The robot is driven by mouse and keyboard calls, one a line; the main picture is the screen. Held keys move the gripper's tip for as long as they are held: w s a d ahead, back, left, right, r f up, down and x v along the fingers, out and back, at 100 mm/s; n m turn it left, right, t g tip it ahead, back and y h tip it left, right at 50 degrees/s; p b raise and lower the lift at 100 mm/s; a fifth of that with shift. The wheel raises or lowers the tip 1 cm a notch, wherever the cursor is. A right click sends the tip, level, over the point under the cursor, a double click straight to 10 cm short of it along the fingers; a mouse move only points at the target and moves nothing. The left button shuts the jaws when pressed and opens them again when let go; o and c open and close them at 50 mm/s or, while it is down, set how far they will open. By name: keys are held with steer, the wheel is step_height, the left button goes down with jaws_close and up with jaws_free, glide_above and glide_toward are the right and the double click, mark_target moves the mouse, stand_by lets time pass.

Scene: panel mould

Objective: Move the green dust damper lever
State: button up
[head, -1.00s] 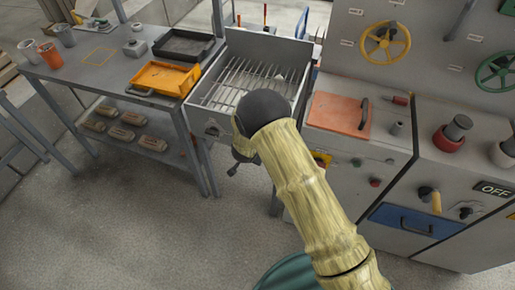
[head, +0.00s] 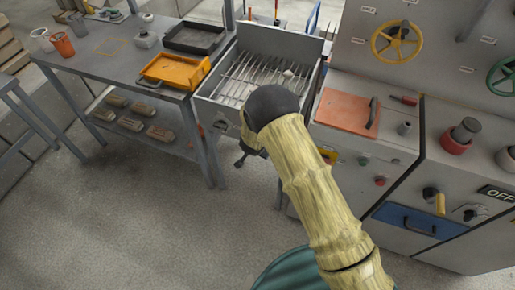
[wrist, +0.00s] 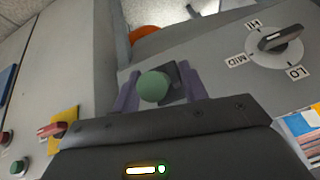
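In the wrist view a round green knob (wrist: 154,87), which looks like the end of the damper lever, stands out from a dark square mount on a grey panel. My gripper (wrist: 160,92) has its two purple fingers on either side of the knob, with a visible gap at each side. It is open and holds nothing. How deep the knob sits between the fingers cannot be told. In the head view my arm covers this spot, and the green knob does not show.
A dial (wrist: 275,44) marked HI, MID and LO is right of the knob in the wrist view. A red handle on a yellow plate (wrist: 65,118) is left. In the head view, the grate box (head: 229,115) stands between the table (head: 110,70) and the grey cabinet.

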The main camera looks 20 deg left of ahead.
steer(key=p+v, duration=0.1)
steer(key=v, duration=1.6)
steer(key=shift+r+p, duration=0.15)
steer(key=shift+p, duration=0.15)
steer(key=shift+s+d, duration=0.1)
steer(key=w+d+r+g+y, duration=0.1)
steer(key=d+r, duration=0.4)
steer(key=d, duration=0.3)
steer(key=w+d+r, duration=0.2)
steer(key=d+r, duration=0.2)
steer(key=d, duration=0.4)
steer(key=s+d+r, duration=0.2)
steer(key=s+d, duration=0.2)
steer(key=d, duration=0.3)
steer(key=s+d+r+n+g+h, duration=0.1)
steer(key=s+d+r, duration=0.1)
steer(key=d, duration=0.4)
steer(key=s+d+r+g+h, duration=0.1)
steer(key=s+d+r, duration=0.1)
steer(key=s+d, duration=0.3)
steer(key=d, duration=0.2)
steer(key=shift+s+d+r, duration=0.3)
steer(key=shift+s, duration=0.05)
